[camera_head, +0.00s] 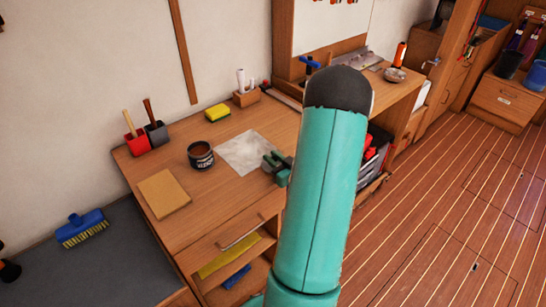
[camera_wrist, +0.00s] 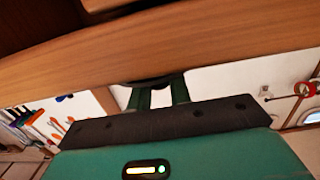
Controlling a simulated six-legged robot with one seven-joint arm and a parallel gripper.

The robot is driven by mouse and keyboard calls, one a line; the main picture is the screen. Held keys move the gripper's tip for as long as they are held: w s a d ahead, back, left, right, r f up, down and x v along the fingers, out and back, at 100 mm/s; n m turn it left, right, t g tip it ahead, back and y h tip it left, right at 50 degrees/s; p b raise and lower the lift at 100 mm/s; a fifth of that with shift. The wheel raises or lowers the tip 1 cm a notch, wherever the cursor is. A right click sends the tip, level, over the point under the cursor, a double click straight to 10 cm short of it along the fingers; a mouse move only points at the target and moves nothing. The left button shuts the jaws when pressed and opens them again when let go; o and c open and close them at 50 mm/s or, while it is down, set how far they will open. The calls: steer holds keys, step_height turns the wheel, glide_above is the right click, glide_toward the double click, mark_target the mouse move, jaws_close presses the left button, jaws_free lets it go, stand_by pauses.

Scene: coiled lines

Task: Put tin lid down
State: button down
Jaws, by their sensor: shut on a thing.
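An open tin (camera_head: 201,155) with a dark wall and pale lettering stands upright on the wooden desk. Its brown inside shows from above. My gripper (camera_head: 273,164) is to the right of it, over or beside a pale sheet, partly hidden by my arm. In the wrist view my gripper (camera_wrist: 160,94) is shut on a dark, thin, rounded thing (camera_wrist: 154,82), which looks like the tin lid seen nearly edge-on. In the head view I cannot make out the lid. Whether it touches the desk I cannot tell.
The pale sheet (camera_head: 246,153) lies flat right of the tin. A tan pad (camera_head: 164,193) lies in front left. A yellow sponge (camera_head: 217,113), a red holder (camera_head: 135,143) and a small wooden rack (camera_head: 246,97) stand towards the wall. The desk's front (camera_head: 225,208) has bare room.

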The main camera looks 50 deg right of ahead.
steer(key=shift+f, duration=0.15)
steer(key=c, duration=1.3)
jaws_free()
